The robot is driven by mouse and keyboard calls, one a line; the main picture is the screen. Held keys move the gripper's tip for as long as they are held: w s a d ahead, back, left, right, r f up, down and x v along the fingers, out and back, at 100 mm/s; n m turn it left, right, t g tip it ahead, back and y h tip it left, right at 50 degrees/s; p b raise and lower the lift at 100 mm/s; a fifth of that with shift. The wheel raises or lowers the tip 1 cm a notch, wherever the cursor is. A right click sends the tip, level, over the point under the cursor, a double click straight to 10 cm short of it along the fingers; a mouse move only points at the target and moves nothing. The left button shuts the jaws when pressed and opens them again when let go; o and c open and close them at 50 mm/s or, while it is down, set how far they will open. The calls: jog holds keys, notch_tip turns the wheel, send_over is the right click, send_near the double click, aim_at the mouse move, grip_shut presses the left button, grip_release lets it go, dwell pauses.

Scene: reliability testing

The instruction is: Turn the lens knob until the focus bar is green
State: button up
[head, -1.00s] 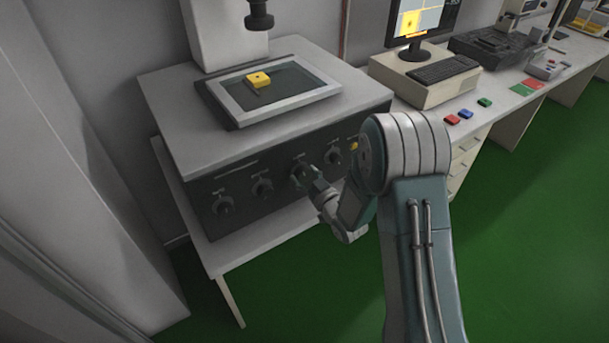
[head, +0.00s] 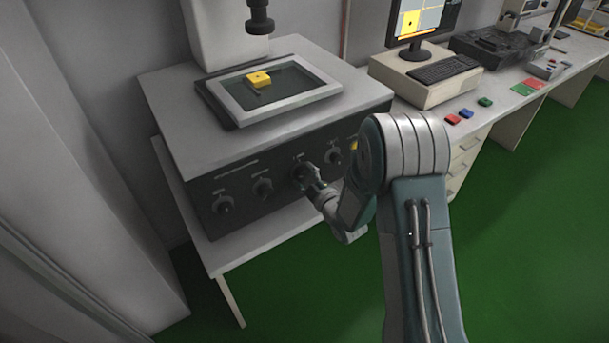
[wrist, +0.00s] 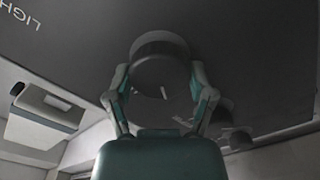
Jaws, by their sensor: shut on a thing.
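A dark panel (head: 284,205) on the front of the grey machine carries a row of round knobs. My gripper (head: 308,175) is at the knob (head: 299,168) third from the left, in the middle of the row. In the wrist view my two fingers (wrist: 163,82) are shut on the sides of this dark round knob (wrist: 160,46), which has a light mark on its face. Its label is not readable here. The monitor (head: 420,22) shows a yellow picture with a thin orange-red bar (head: 418,36) along the bottom.
A framed stage (head: 225,100) with a yellow block (head: 259,78) sits on top of the machine under a dark lens barrel (head: 260,18). Other knobs (head: 262,188) stand close on both sides of my gripper. The green floor in front is clear.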

jog(key=shift+a+n, duration=0.1)
jog(key=shift+n, duration=0.6)
jog(key=o, duration=1.1)
jog(key=shift+a, duration=0.1)
jog(key=shift+s+d, duration=0.25)
jog(key=v, duration=1.1)
jog(key=shift+s, duration=0.15)
jog(key=shift+f, duration=0.1)
